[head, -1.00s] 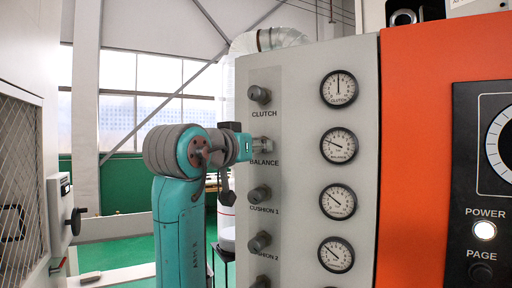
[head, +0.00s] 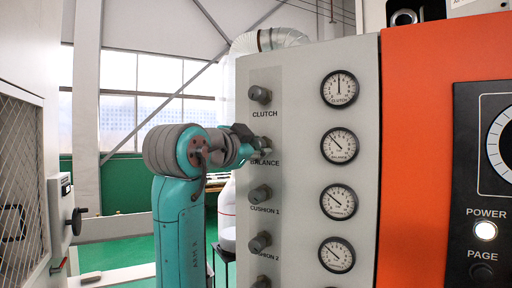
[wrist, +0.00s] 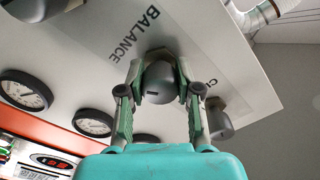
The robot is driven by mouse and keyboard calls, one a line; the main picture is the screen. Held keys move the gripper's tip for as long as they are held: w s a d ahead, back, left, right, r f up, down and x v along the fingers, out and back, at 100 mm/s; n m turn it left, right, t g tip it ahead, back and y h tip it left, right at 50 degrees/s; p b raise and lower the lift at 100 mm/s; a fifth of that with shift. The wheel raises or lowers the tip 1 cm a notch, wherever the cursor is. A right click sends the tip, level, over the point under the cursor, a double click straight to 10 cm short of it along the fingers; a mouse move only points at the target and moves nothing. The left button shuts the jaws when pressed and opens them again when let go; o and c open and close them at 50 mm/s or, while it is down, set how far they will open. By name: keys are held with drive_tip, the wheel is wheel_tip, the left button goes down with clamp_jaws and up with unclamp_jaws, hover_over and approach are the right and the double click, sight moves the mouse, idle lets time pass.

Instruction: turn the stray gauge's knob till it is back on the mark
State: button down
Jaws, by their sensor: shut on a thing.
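The BALANCE knob (wrist: 158,88) is dark grey and round, and the two fingers of my gripper (wrist: 158,80) close on its sides in the wrist view. In the head view my gripper (head: 262,146) is at the panel, mostly covering that knob. The BALANCE gauge (head: 339,146) has a white face and a black rim; its needle points up and left. The CUSHION 1 gauge (head: 338,202) and CUSHION 2 gauge (head: 337,254) needles point up-left at a similar slant. The CLUTCH gauge (head: 339,89) needle points straight up. Any set marks are too small to make out.
The CLUTCH knob (head: 260,94) sits above my gripper, and the CUSHION 1 knob (head: 260,194) and CUSHION 2 knob (head: 259,242) sit below on the same grey panel (head: 300,150). An orange cabinet (head: 420,150) stands to the right.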

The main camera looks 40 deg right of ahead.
drive_tip(key=shift+m, duration=1)
drive_tip(key=c, duration=0.8)
unclamp_jaws()
drive_tip(key=v, duration=1.2)
idle(1.2)
